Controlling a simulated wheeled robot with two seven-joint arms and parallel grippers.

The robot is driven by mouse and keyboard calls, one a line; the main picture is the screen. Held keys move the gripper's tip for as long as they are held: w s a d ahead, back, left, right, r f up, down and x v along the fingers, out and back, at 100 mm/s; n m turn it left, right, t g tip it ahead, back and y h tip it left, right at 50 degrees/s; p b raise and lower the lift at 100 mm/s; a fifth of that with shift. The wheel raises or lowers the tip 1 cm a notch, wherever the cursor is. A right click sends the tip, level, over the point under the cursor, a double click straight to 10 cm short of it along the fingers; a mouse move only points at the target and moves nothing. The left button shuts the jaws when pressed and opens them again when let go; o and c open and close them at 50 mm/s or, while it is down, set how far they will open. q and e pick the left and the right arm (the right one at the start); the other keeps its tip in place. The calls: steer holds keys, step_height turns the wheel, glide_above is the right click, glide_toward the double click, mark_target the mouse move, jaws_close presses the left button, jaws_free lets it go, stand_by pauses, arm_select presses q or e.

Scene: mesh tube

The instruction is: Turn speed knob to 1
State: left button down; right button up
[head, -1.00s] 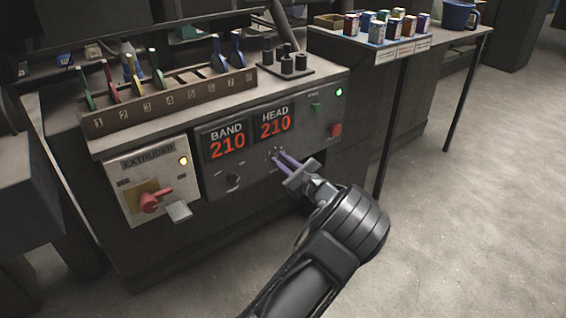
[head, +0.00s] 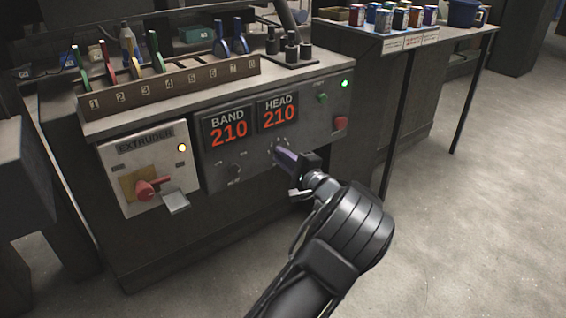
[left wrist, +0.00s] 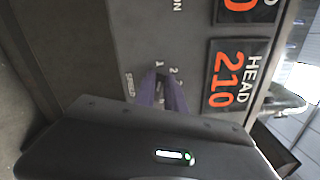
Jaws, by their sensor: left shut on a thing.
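The speed knob is on the grey control panel (head: 258,172), below the HEAD readout (head: 279,113). My left gripper (head: 280,155) reaches it from the lower right, and its purple fingers are shut on the knob. The fingers also show in the left wrist view (left wrist: 161,88), where they and the gripper body hide most of the knob. The SPEED label (left wrist: 129,86) and printed dial numbers, with a 1 (left wrist: 158,64) and a 2 (left wrist: 173,71), show around the fingertips. I cannot tell where the knob points. My right gripper is not in view.
A second small black knob (head: 234,170) sits to the left on the panel. An extruder box (head: 152,168) with a red handle is further left. The floor on the right is clear.

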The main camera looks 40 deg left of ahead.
arm_select(q)
steer(key=shift+f+n+b, duration=0.2)
steer(key=shift+n+b, duration=0.25)
steer(key=shift+n, duration=0.25)
steer(key=c, duration=1.4)
jaws_free()
steer(key=shift+r, duration=0.1)
steer(key=p+v, duration=0.2)
steer(key=v, duration=0.6)
steer(key=shift+a, duration=0.1)
